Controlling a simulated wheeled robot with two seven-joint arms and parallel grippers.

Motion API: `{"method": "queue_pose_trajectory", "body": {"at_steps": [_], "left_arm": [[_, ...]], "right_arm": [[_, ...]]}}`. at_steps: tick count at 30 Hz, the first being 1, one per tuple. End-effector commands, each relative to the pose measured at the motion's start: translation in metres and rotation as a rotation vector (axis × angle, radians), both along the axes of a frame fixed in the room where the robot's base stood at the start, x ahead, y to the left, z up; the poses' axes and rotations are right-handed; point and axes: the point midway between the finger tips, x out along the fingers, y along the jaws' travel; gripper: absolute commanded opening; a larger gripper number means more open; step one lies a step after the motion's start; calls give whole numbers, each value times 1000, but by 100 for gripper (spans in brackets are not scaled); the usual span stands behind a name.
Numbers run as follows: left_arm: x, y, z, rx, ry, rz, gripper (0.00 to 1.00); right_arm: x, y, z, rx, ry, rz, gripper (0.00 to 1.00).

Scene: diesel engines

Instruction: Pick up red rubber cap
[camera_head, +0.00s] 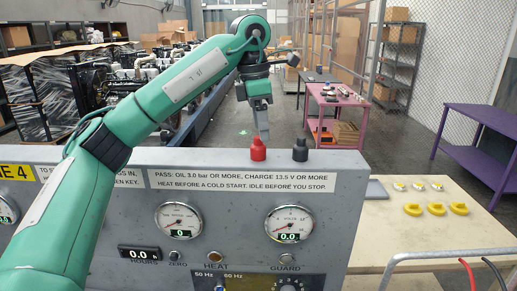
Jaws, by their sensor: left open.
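The red rubber cap (258,149) sits upright on the top edge of the grey control panel (130,157), left of a black cap (300,149). My left arm comes in from the left and bends over the panel. My left gripper (263,136) points down and is open, with its fingertips just above the red cap. Whether the fingers touch the cap cannot be told. My right gripper is not in view.
The panel front carries gauges (289,223) and knobs. At right, a light table (400,245) holds several yellow parts (435,209), and red and black cables run at its front. Purple tables (335,97) and shelves stand behind.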

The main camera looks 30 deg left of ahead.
Motion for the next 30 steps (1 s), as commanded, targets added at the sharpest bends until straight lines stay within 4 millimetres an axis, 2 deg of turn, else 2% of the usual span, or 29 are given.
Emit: {"method": "queue_pose_trajectory", "body": {"at_steps": [7, 21, 29, 30], "left_arm": [[-1, 1, -10, 0, 2, -1, 63], [-4, 1, -51, 1, 1, 1, 63], [-4, 1, -55, 1, -1, 0, 63], [-4, 1, -55, 1, -1, 0, 57]], "right_arm": [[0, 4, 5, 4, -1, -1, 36], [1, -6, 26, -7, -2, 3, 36], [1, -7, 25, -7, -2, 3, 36], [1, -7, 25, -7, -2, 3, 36]]}}
